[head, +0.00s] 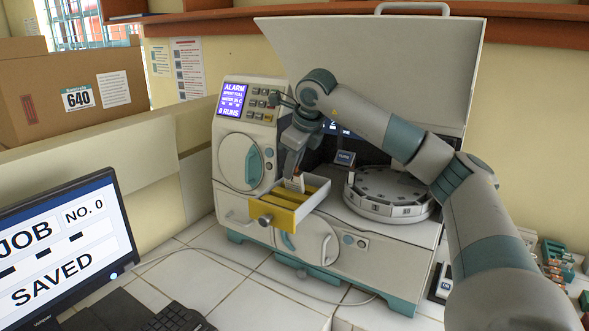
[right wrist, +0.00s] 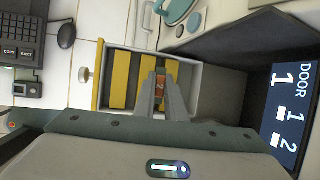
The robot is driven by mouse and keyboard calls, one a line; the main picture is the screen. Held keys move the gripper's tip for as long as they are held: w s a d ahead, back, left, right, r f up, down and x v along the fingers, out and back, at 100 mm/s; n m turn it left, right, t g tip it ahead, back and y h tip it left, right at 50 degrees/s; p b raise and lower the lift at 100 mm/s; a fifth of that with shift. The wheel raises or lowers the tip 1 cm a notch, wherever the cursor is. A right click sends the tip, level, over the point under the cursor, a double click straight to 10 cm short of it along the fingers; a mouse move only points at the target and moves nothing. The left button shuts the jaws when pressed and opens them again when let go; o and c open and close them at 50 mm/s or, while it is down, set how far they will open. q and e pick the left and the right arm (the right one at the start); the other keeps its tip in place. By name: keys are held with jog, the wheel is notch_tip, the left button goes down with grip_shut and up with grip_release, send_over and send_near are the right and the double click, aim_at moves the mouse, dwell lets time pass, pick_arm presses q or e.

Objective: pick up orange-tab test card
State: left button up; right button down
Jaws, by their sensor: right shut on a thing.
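The orange-tab test card shows in the right wrist view as a small orange piece (right wrist: 160,84) between my fingertips. My right gripper (right wrist: 161,92) is shut on it, over the open yellow-fronted drawer (head: 281,217) of the incubator. In the head view the right gripper (head: 295,172) points down at the drawer's back part, with a pale card (head: 296,184) at its tips. I cannot tell whether the card is clear of the drawer floor. Yellow strips (right wrist: 119,78) line the drawer beside the gripper. My left gripper is not in view.
The incubator's large lid (head: 375,60) stands open above a round carousel (head: 388,193). An alarm screen (head: 233,100) is at its upper left. A monitor (head: 60,250) and keyboard (head: 175,318) stand at the left. Small items (head: 556,262) lie at the far right.

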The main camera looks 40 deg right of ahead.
jog(key=shift+a+f+h, duration=0.2)
jog(key=shift+a+h, duration=0.1)
jog(key=shift+h, duration=0.1)
notch_tip(320, 180, up, 6)
jog(key=a+p, duration=0.2)
jog(key=p, duration=0.2)
jog(key=s+a+r+y+b, duration=0.1)
jog(key=s+a, duration=0.2)
jog(key=a, duration=0.7)
jog(key=s+a+r+y, duration=0.1)
jog(key=s+a+y, duration=0.1)
jog(key=a, duration=0.8)
jog(key=shift+s+m+g+b, duration=0.3)
jog(key=shift+s+b, duration=0.1)
jog(key=shift+s, duration=0.35)
